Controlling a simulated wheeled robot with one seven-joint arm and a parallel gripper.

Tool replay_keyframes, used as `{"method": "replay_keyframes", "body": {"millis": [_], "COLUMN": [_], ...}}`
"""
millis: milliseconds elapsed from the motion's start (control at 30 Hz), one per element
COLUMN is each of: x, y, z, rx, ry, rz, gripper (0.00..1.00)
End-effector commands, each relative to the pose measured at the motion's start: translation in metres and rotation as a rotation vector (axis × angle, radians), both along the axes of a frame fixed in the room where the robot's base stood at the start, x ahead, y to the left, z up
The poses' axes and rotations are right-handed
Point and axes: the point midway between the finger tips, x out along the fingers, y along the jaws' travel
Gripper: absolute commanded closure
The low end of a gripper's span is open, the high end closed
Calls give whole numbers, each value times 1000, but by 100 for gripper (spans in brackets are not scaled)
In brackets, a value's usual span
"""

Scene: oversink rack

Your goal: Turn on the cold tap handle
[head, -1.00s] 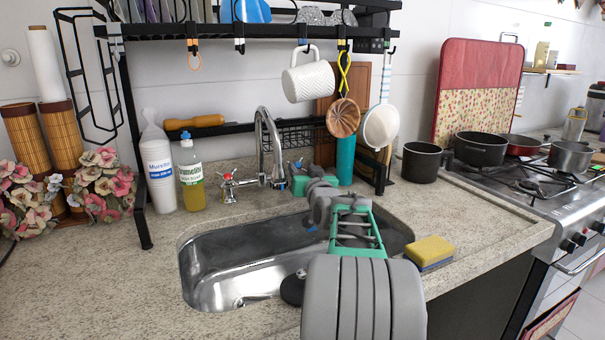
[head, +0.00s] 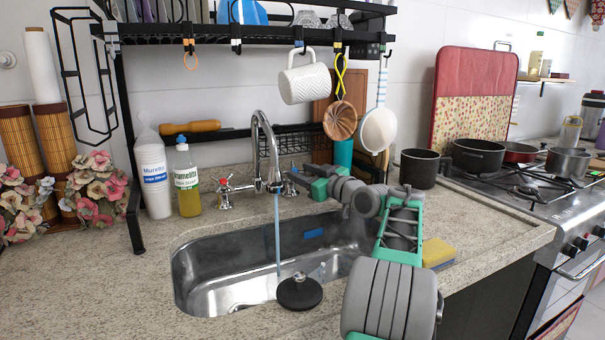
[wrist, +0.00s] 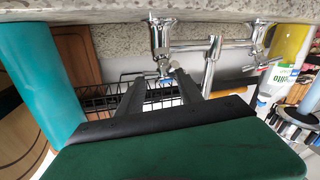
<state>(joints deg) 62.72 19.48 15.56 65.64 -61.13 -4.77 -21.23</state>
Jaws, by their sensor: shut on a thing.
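The faucet (head: 258,150) stands behind the sink, and a stream of water (head: 277,240) runs from its spout into the basin. The cold tap handle (head: 290,187) is on the faucet's right side, largely hidden by my gripper (head: 303,180) in the head view. The wrist view looks upside down. There my gripper's fingers (wrist: 167,82) are around the cold handle (wrist: 164,67), shut on it. The hot tap handle (head: 224,185), with a red mark, is on the faucet's left side, apart from my gripper.
The steel sink (head: 205,262) lies below my arm. A soap bottle (head: 187,180) and a white bottle (head: 155,180) stand left of the faucet. A teal cylinder (wrist: 35,70) is close beside my gripper. A yellow sponge (head: 437,252) lies right of the sink.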

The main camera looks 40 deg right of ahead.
Motion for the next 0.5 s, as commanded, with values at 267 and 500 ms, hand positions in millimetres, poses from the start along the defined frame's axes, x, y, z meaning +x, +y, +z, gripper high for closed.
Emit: {"method": "replay_keyframes", "body": {"millis": [267,500], "x": [0,0], "y": [-1,-1], "z": [-8,-8], "rx": [5,5], "ry": [11,11], "rz": [7,6], "gripper": [98,48]}}
